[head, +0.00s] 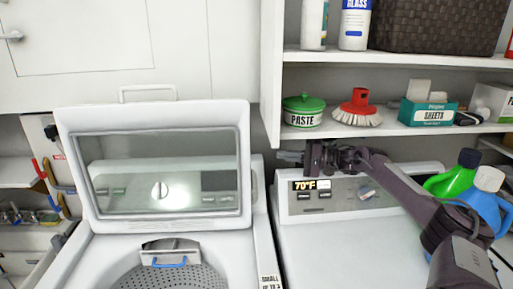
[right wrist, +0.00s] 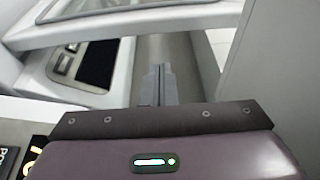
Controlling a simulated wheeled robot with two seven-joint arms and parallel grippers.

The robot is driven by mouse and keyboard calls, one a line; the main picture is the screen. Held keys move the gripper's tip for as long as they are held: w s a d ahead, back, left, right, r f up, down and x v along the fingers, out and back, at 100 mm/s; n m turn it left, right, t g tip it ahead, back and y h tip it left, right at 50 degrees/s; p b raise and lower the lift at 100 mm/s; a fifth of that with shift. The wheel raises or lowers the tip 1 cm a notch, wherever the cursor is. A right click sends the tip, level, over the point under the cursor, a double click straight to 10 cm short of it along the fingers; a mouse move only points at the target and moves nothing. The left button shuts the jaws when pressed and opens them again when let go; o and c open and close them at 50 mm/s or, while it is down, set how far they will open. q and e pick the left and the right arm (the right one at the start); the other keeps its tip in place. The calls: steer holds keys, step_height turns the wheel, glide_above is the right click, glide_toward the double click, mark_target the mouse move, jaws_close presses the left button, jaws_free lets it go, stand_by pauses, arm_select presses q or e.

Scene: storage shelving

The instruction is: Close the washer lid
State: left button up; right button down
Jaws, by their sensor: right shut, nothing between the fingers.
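The washer (head: 250,265) is at the lower left of the head view, with its perforated drum showing. Its white lid (head: 150,113) stands raised, tilted back, with a large window and a handle on top. The washer's control panel shows in the window. My right gripper (head: 283,157) is right of the lid, apart from it, above the gap between the two machines. Its fingers (right wrist: 155,84) are shut and empty in the right wrist view. What looks like the lid's edge (right wrist: 130,28) crosses the top of that view. My left gripper is not in view.
The neighbouring machine (head: 340,240) with a 70°F display stands under my right arm. A shelf (head: 400,130) above holds a paste tin (head: 303,112), a red brush (head: 358,108) and a sheets box (head: 428,112). Green and blue bottles (head: 485,200) stand at the right.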

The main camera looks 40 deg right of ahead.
steer(key=p+x, duration=0.4)
steer(key=x, duration=0.5)
steer(key=shift+w+a+r, duration=0.15)
steer(key=shift+a, duration=0.2)
